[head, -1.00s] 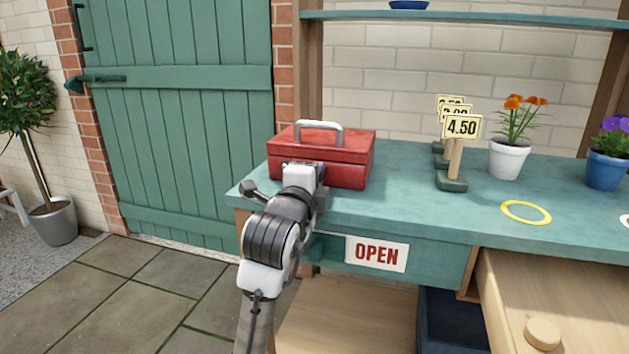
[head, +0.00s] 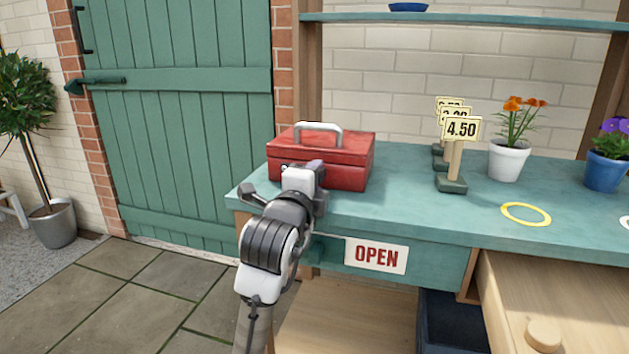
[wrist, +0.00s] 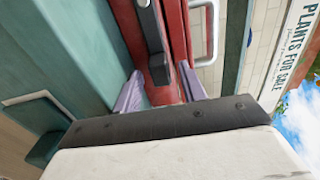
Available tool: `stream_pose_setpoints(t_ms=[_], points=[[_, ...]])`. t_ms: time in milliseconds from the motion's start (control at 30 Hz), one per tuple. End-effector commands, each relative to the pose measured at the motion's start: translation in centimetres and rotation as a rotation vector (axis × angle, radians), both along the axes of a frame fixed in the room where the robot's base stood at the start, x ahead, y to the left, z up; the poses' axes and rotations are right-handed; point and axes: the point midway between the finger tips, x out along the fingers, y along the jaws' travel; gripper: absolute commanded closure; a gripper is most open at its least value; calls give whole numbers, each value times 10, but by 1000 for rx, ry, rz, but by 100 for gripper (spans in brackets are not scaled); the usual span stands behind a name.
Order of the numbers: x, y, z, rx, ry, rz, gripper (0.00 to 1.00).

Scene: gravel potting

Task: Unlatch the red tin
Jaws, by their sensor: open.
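The red tin (head: 345,160) stands shut on the teal bench at its left end, with a pale handle on its lid. In the wrist view the tin's red front (wrist: 178,32) fills the top middle, and its handle (wrist: 212,35) shows to the right. A dark grey latch (wrist: 157,66) is on the tin's front. My gripper (wrist: 160,78) is open, with one pale purple finger on each side of the latch's lower end. I cannot tell whether the fingers touch it. In the head view my wrist hides the fingers and the latch.
On the teal bench (head: 405,205), price signs (head: 461,128), a white pot (head: 508,160), a blue pot (head: 606,170) and a yellow ring (head: 526,213) stand or lie right of the tin. An OPEN sign (head: 376,255) hangs on the bench front. The top between tin and signs is clear.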

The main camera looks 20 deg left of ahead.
Motion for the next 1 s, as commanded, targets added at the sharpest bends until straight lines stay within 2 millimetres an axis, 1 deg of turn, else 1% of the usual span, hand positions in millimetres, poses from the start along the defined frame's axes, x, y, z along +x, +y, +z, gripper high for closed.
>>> stream_pose_setpoints(t_ms=[167, 400, 500, 600, 700, 800, 1000], points=[[-30, 2, 0, -1, -3, 4, 58], [-86, 4, 0, 0, -2, 4, 58], [-105, 5, 0, 1, -2, 4, 58], [-119, 5, 0, 1, -2, 3, 58], [-129, 5, 0, 1, -1, 2, 58], [-133, 5, 0, 1, 0, 2, 58], [-134, 5, 0, 0, 0, 1, 58]])
